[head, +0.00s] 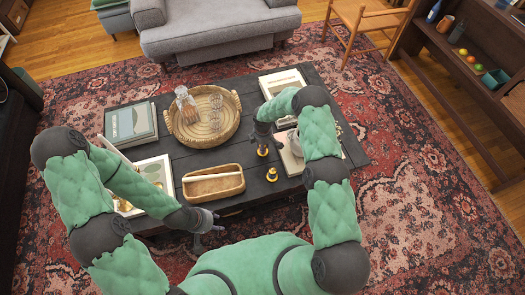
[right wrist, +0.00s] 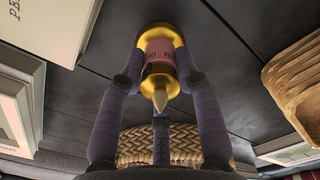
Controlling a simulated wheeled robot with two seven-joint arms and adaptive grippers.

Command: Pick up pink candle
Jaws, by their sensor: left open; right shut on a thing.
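The pink candle (right wrist: 157,48), a short pink cylinder with gold above and below it, sits between the fingers of my right gripper (right wrist: 158,78) in the right wrist view. The fingers press on its sides, and a pale pointed tip faces the camera. Whether its base touches the table is not clear. In the head view my right gripper (head: 262,136) is low over the dark coffee table (head: 258,193), and the pink part is not discernible. My left gripper (head: 210,226) is open and empty in front of the table's near edge.
Two small gold pieces (head: 272,174) show just in front of my right gripper. A wooden tray (head: 230,185), a round wicker tray (head: 172,119) with glassware, and books (head: 131,122) stand to the left. Another book (head: 283,80) lies behind. Bare tabletop lies between them.

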